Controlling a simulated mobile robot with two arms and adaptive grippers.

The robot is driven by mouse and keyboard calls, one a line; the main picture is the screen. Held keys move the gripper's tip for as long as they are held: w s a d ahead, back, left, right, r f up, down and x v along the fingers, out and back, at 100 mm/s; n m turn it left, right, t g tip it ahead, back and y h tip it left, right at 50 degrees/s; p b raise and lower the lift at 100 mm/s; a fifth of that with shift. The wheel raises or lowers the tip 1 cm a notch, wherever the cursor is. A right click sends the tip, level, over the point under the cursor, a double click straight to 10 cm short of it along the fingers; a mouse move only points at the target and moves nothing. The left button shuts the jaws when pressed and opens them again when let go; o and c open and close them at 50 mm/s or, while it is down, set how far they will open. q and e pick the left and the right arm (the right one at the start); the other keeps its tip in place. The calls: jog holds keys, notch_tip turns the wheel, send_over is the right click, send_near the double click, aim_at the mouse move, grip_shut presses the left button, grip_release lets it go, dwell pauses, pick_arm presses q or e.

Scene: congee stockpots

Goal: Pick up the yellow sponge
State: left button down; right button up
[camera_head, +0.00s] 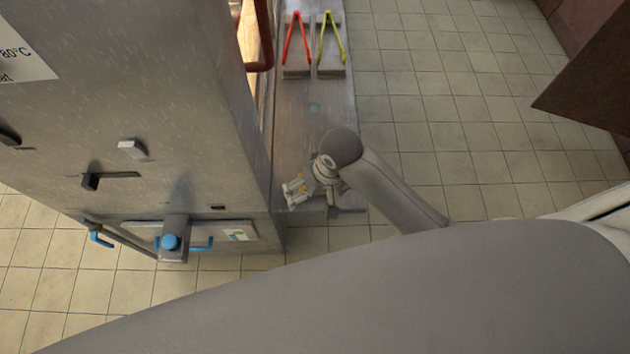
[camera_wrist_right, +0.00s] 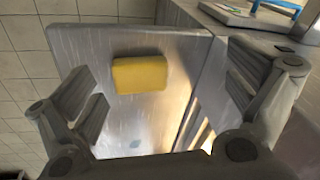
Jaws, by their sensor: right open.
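The yellow sponge (camera_wrist_right: 140,75) lies flat on a narrow steel counter (camera_wrist_right: 75,42) in the right wrist view. It sits between the spread fingers of my right gripper (camera_wrist_right: 168,98) as seen there, nearer the left finger and beyond the fingertips. The right gripper is open, with nothing between its fingers. In the head view my right gripper (camera_head: 296,193) is over the near end of the steel counter (camera_head: 290,135), and it hides most of the sponge. How high it is above the sponge I cannot tell. My left gripper is not in view.
A large steel unit (camera_head: 130,90) with blue-tipped handles stands left, close beside the gripper. Red tongs (camera_head: 296,35) and green tongs (camera_head: 331,38) lie on rests at the counter's far end. The tiled floor (camera_head: 450,100) to the right is open. A brown panel (camera_head: 590,75) hangs upper right.

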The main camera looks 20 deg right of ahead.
jog(key=w+d+m+g+h, duration=0.1)
jog(key=w+d+m+h, duration=0.15)
jog(key=w, duration=0.55)
jog(key=shift+y, duration=0.25)
jog(key=f, duration=0.5)
jog(key=shift+d+f, duration=0.1)
jog(key=shift+d, duration=0.1)
jog(key=shift+a+f+b, duration=0.15)
jog(key=shift+f, duration=1.2)
jog(key=shift+a+f+b, duration=0.1)
jog(key=shift+f+b, duration=0.05)
jog(key=shift+f, duration=1.2)
jog(key=shift+s, duration=0.1)
jog(key=c, duration=0.9)
